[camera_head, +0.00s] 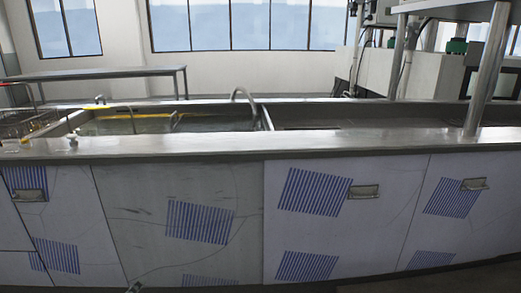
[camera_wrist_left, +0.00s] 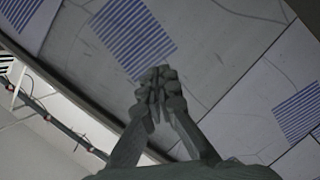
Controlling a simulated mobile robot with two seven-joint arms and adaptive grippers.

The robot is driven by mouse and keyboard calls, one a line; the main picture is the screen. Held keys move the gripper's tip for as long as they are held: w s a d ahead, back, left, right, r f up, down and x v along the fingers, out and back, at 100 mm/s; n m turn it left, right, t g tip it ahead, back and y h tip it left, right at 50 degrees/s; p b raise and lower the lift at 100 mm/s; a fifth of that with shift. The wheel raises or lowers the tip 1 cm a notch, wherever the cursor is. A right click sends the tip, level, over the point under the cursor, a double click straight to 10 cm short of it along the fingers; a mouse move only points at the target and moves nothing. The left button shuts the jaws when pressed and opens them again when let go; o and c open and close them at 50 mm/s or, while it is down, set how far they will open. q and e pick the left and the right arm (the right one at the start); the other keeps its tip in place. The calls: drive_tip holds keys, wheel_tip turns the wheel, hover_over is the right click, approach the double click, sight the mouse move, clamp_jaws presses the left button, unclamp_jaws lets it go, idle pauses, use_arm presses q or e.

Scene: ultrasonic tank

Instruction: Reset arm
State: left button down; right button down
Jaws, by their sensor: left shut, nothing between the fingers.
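My left gripper (camera_wrist_left: 158,88) shows in the left wrist view with its two fingers together at the tips and nothing between them. Only a small tip of my left gripper (camera_head: 135,287) shows at the bottom edge of the head view, low in front of the tank's cabinet panels. The ultrasonic tank (camera_head: 300,143) runs across the head view with a steel rim. My right gripper is in neither view.
White cabinet panels (camera_head: 235,265) with blue stripes face me below the rim and fill much of the wrist view. A steel post (camera_head: 487,75) rises from the rim at the right. A steel table (camera_head: 100,73) stands behind, at the left.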

use_arm(q)
drive_tip(key=s+f+m+g+y, duration=0.2)
drive_tip(key=s+f+m+g, duration=0.2)
drive_tip(key=s+f, duration=0.25)
drive_tip(key=s+a+f+m+g+y, duration=0.35)
drive_tip(key=s+a, duration=0.25)
drive_tip(key=s, duration=0.4)
drive_tip(key=s+a+f+m+g+y, duration=0.2)
drive_tip(key=s+a+m+g, duration=0.35)
drive_tip(key=s, duration=0.45)
drive_tip(key=s+d+f+n+h, duration=0.1)
drive_tip(key=d+f, duration=0.1)
drive_tip(key=d, duration=0.7)
drive_tip(key=s+d+f+n+h, duration=0.1)
drive_tip(key=d+f+n+h, duration=0.1)
drive_tip(key=d, duration=0.7)
drive_tip(key=shift+f, duration=0.75)
drive_tip(key=shift+h, duration=0.25)
